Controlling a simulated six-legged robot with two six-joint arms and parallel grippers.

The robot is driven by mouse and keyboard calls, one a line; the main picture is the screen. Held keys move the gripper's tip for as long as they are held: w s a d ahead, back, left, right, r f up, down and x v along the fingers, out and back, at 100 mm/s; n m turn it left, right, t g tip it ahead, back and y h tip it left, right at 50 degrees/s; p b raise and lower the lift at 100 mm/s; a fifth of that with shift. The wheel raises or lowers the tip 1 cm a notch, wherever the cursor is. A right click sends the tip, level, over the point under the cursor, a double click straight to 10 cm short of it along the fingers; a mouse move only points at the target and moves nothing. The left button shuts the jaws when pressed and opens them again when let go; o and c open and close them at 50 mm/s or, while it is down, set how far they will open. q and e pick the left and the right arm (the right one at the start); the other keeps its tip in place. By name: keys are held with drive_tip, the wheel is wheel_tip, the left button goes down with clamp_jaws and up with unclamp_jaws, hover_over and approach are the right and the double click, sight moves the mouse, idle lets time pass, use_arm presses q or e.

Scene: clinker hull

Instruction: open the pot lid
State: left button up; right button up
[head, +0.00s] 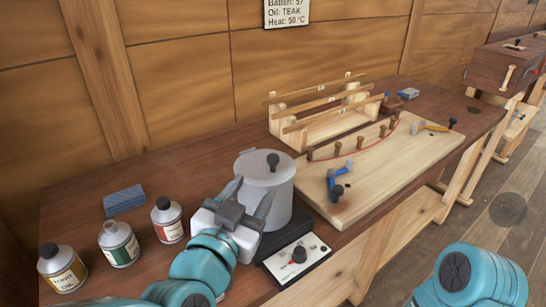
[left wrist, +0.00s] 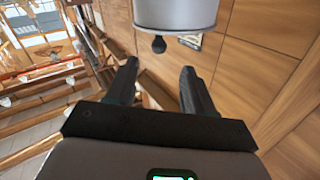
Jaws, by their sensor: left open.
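The grey cylindrical pot (head: 276,204) stands on a black hotplate with a dial, near the table's front edge. Its flat lid (head: 252,166) is on, with a dark round knob (head: 273,161) on top. My left gripper (head: 251,193) is open and empty, in front of the pot's wall with its fingers pointing up toward the lid. In the left wrist view the knob (left wrist: 158,44) shows just beyond and between the two fingertips (left wrist: 158,66), apart from both. The lid and pot (left wrist: 175,14) fill the top of that view. My right gripper is out of view.
Several cans (head: 167,220) and a blue block (head: 124,200) stand left of the pot. The hotplate's control box (head: 299,257) is at the front. A wooden board (head: 385,165) with pegs and clamps lies right, and a wooden rack (head: 325,112) stands behind it.

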sight(270, 164)
use_arm(q)
drive_tip(key=p+x, duration=0.1)
drive_tip(key=x, duration=0.9)
drive_tip(key=shift+w+d, duration=0.2)
drive_tip(key=shift+d, duration=0.05)
drive_tip(key=shift+w, duration=0.1)
clamp_jaws()
